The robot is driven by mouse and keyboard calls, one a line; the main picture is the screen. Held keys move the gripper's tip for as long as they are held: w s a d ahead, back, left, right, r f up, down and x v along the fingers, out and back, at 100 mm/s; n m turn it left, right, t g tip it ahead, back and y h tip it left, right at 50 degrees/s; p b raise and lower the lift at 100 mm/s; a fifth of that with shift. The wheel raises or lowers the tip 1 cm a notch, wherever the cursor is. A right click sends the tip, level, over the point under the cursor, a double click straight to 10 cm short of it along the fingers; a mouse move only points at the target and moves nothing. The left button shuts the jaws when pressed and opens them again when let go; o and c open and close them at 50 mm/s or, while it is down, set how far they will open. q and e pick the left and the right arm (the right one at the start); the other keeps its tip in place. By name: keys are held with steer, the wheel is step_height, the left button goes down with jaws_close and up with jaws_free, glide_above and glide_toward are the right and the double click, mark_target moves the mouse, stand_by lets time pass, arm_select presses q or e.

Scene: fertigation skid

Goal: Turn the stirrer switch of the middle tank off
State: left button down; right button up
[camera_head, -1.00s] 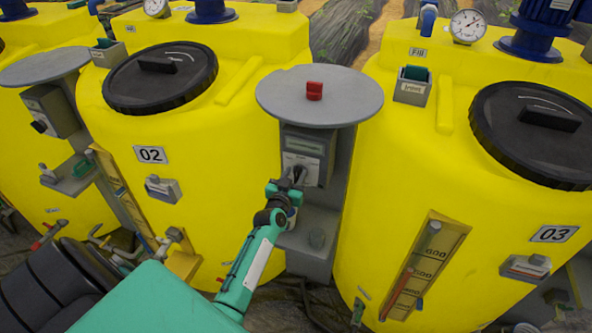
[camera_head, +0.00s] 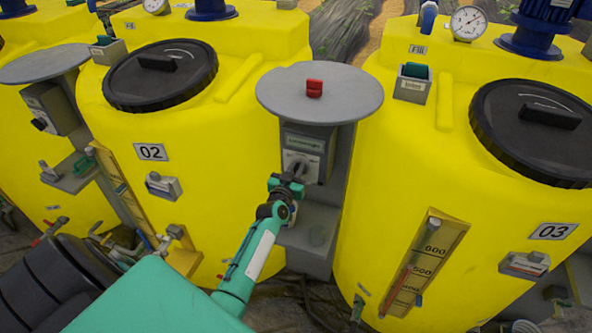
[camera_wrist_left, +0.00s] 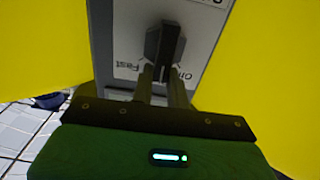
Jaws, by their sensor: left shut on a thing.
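The middle tank 02 (camera_head: 235,210) is yellow with a black lid. To its right, a grey post carries a switch box (camera_head: 304,143) with a light label plate and a dark rotary switch knob (camera_head: 297,169). My left gripper (camera_head: 290,181) is at this knob. In the left wrist view, its two narrow fingers (camera_wrist_left: 164,76) are shut on the dark knob (camera_wrist_left: 161,42), partly hiding it. The plate there reads "Fast" to the left and a partly hidden "Off" to the right, upside down. The knob's exact setting is hard to tell. My right gripper is not in view.
A round grey plate with a red knob (camera_head: 314,88) tops the post above the box. A grey shelf (camera_head: 320,217) sits below it. Tank 03 (camera_head: 390,200) stands close on the right. Another switch box (camera_head: 50,108) stands at the left.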

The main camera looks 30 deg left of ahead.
arm_select(q)
steer(key=n, duration=0.2)
steer(key=a+n+b, duration=0.1)
steer(key=shift+s+f+n, duration=0.1)
steer(key=shift+f+n, duration=0.05)
steer(key=shift+n, duration=0.25)
steer(key=n, duration=0.3)
steer(key=a+n+b, duration=0.1)
steer(key=shift+s+f+n, duration=0.15)
steer(key=shift+f+n, duration=0.15)
steer(key=shift+n, duration=0.4)
steer(key=c, duration=1.4)
jaws_free()
steer(key=shift+o, duration=0.2)
